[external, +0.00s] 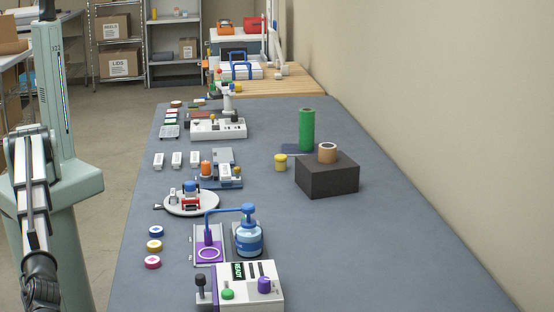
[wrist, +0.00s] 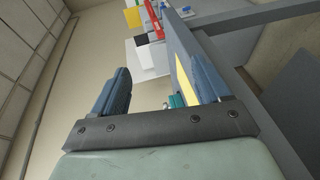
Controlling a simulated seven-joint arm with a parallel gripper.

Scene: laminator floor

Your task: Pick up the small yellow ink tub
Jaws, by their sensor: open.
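The small yellow ink tub (external: 281,163) stands upright on the grey table, just left of a dark block, in the external view. Nothing touches it. My gripper (wrist: 158,66) shows in the wrist view with its two blue-grey fingers spread apart and nothing held between them. It is far from the tub; in the external view my arm is at the left edge, off the table, and its fingers cannot be made out. I cannot pick out the tub in the wrist view; a yellow strip (wrist: 186,85) there is partly hidden by the right finger and unclear.
The dark block (external: 327,178) carries a tan roll (external: 327,153). A tall green cylinder (external: 307,130) stands behind the tub. A grey fixture (external: 222,180) with small parts is to its left. A blue-and-purple press (external: 240,235) is nearer. The table's right front is clear.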

